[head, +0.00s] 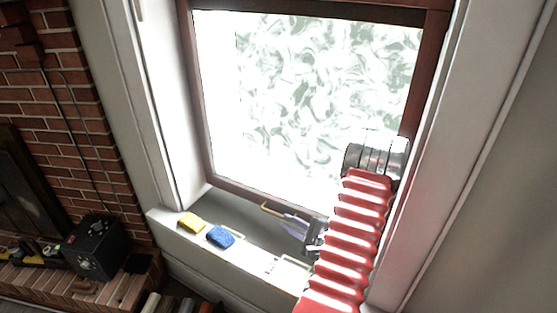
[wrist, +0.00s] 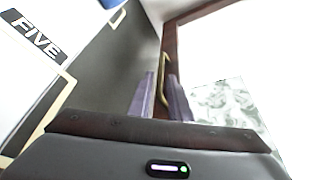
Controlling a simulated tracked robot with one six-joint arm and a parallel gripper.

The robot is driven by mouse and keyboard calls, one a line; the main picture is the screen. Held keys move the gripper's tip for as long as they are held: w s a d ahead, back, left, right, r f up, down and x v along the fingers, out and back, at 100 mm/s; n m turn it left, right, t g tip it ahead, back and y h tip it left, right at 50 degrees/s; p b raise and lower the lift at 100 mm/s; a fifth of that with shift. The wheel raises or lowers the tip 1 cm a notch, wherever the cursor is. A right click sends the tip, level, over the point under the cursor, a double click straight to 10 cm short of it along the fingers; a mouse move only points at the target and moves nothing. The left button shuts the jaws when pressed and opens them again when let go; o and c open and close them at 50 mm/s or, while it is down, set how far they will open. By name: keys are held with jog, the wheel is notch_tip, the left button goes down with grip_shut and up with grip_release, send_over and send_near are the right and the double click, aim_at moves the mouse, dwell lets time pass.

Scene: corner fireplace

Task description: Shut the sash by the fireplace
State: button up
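The sash has a dark red-brown frame (head: 240,193) around a bright patterned pane (head: 320,95); part of both shows in the wrist view, the frame (wrist: 172,45) and the pane (wrist: 222,112). A brass bar handle (head: 270,208) sits on its bottom rail. My gripper (head: 292,222) is low at the sash, by the handle. In the wrist view its two purple fingers (wrist: 163,92) are apart, with the handle (wrist: 164,65) showing in the gap between them. I cannot tell whether either finger touches it. My red arm covers the sash's lower right corner.
A dark grey recess (head: 225,205) lies between sill and sash. A black box (head: 97,246) stands on the brick hearth at left.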

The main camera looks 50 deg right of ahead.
jog(key=shift+c, duration=1.4)
jog(key=shift+w+a, duration=0.1)
jog(key=shift+w, duration=0.1)
grip_shut()
jog(key=w+a+r+n+g+y, duration=0.1)
jog(key=w+a+r+n, duration=0.45)
jog(key=w+r, duration=0.45)
jog(key=w+a+r+n+g+y, duration=0.1)
jog(key=w+a+r+n, duration=0.45)
jog(key=w+r, duration=0.5)
jog(key=w+a+r+n+g+y, duration=0.1)
jog(key=w+a+r+n, duration=0.6)
jog(key=r, duration=0.5)
jog(key=d+r+t+h, duration=0.15)
jog(key=r+h, duration=0.25)
jog(key=r, duration=0.7)
jog(key=d+r+h, duration=0.3)
jog(key=r+h, duration=0.1)
jog(key=r, duration=0.8)
jog(key=s+d+r+m+g+h, duration=0.1)
jog(key=s+d+r+h, duration=0.2)
jog(key=s+r+h, duration=0.2)
jog(key=s+d+r+m+g+h, duration=0.2)
jog(key=s+d+r+h, duration=0.2)
jog(key=r, duration=0.8)
jog(key=s+h, duration=0.2)
jog(key=shift+s+r, duration=0.3)
jog(key=shift+s, duration=0.1)
